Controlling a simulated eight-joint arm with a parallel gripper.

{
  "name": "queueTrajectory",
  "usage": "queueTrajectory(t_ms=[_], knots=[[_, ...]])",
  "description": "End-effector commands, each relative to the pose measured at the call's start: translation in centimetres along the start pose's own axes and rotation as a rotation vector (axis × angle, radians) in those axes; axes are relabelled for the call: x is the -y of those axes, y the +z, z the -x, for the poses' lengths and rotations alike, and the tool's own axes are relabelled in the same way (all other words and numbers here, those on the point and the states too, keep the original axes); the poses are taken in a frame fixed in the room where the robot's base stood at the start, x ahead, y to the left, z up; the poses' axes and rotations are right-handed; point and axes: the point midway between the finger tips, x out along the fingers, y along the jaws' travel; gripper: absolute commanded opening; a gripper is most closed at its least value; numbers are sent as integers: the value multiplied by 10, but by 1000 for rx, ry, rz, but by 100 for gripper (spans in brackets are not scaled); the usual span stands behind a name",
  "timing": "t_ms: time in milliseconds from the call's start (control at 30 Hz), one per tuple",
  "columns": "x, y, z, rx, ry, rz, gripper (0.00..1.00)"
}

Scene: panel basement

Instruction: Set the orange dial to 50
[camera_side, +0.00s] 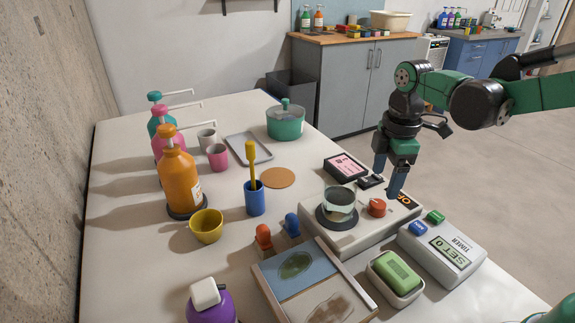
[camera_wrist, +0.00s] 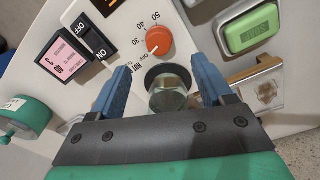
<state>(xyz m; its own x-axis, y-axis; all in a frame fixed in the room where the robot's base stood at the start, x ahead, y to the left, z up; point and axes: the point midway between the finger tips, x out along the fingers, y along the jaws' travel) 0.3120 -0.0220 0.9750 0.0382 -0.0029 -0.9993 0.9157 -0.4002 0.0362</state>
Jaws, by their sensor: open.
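The orange dial (camera_side: 377,208) is on the front part of a white hot-plate unit (camera_side: 345,238). In the wrist view the dial (camera_wrist: 159,41) has printed numbers 30, 40 and 50 along its upper left. A pale mark seems to lie on its lower left side, but I cannot read the exact setting. My gripper (camera_side: 389,181) is open and empty, with blue fingers pointing down above the unit, close to the dial. In the wrist view my gripper (camera_wrist: 160,64) has its fingers apart, with the dial beyond their tips, not between them.
A glass beaker (camera_side: 340,200) stands on the round dark plate beside the dial. A black ON/OFF switch (camera_wrist: 92,42), a pink-screened device (camera_side: 345,167), a white timer (camera_side: 441,252) and a green soap bar (camera_side: 397,271) are nearby.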

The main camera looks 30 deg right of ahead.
Motion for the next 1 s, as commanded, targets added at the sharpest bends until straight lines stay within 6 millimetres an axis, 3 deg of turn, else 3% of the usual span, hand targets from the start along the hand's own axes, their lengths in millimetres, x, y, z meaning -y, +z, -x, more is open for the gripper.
queueTrajectory(t_ms=[167,600,933,967,1000], knots=[[-4,0,-10,12,-39,84,73],[-2,1,-57,11,-37,85,73],[-2,1,-62,11,-37,84,73],[-2,1,-62,11,-37,84,70],[-2,1,-62,11,-37,84,59]])
